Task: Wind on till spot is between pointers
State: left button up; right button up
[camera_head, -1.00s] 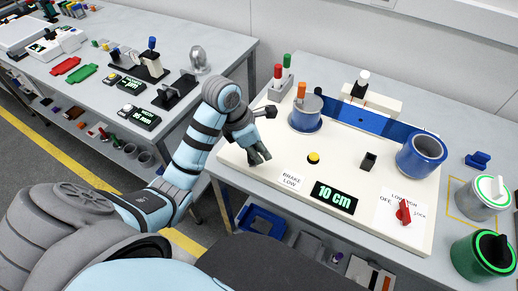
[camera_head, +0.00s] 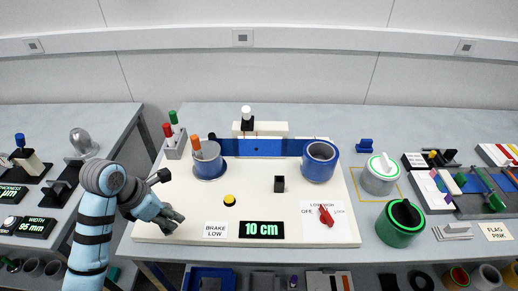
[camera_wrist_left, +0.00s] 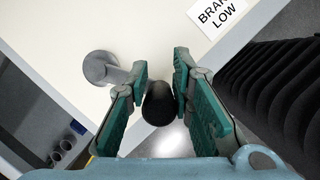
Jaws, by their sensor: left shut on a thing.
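A blue strip (camera_head: 290,147) runs between the left reel (camera_head: 208,164), which has a grey top and an orange peg, and the blue right reel (camera_head: 320,165). A white-topped post on a white block (camera_head: 277,128) stands behind the strip, with thin orange marks at its front. I cannot make out the spot or the pointers clearly. My left gripper (camera_head: 172,222) is at the board's front left corner. In the left wrist view its fingers (camera_wrist_left: 158,92) are shut on a dark round handle (camera_wrist_left: 158,108), beside a grey round post (camera_wrist_left: 100,67). My right gripper is out of view.
The cream board (camera_head: 190,210) carries a yellow button (camera_head: 229,199), a black block (camera_head: 279,184), a "10 cm" display (camera_head: 261,229), a "BRAKE LOW" label (camera_head: 215,230) and a red selector (camera_head: 326,215).

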pick_arm(q)
jog(key=shift+a, duration=0.3)
jog(key=shift+s, duration=0.1)
jog(key=shift+s+a, duration=0.15)
jog(key=shift+a, duration=0.5)
jog(key=o, duration=1.1)
jog(key=shift+s, duration=0.1)
notch_tip(320, 180, up, 8)
jog(key=p, duration=0.6)
jog(key=shift+r, duration=0.15)
jog(key=shift+d, duration=0.1)
